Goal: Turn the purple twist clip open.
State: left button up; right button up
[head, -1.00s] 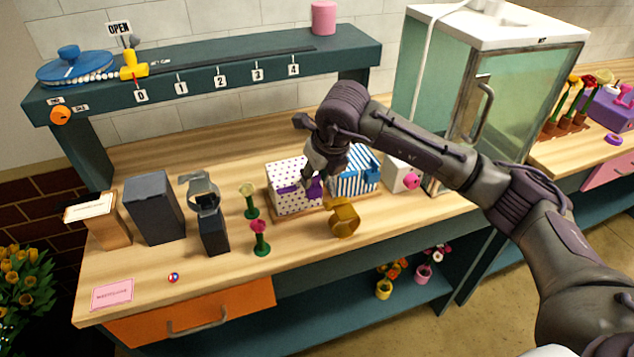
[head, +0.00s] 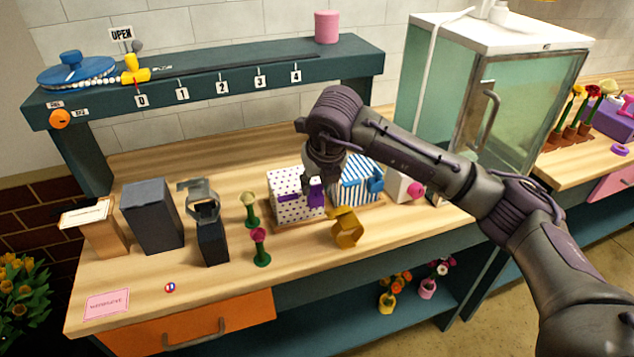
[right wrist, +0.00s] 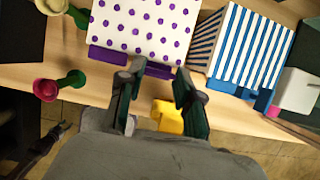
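The purple twist clip (head: 316,194) is at the front right of a white box with purple dots (head: 288,208). In the right wrist view the clip (right wrist: 157,70) shows at the near edge of the dotted box (right wrist: 150,22), with a longer purple bar (right wrist: 108,55) to its left. My right gripper (right wrist: 160,72) is open, with one finger on each side of the clip; whether they touch it I cannot tell. In the head view the right gripper (head: 322,172) is over the box's right side and partly hides it.
A blue-striped box (head: 358,182) with a blue clip stands just right. A gold bracket-like piece (head: 346,228) is in front. Two flowers in green stands, the front one pink (head: 259,246), are to the left. A glass cabinet (head: 440,75) stands behind right.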

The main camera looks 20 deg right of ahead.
jog(key=o, duration=0.5)
jog(key=shift+c, duration=0.2)
jog(key=v, duration=1.2)
jog(key=shift+d, duration=0.1)
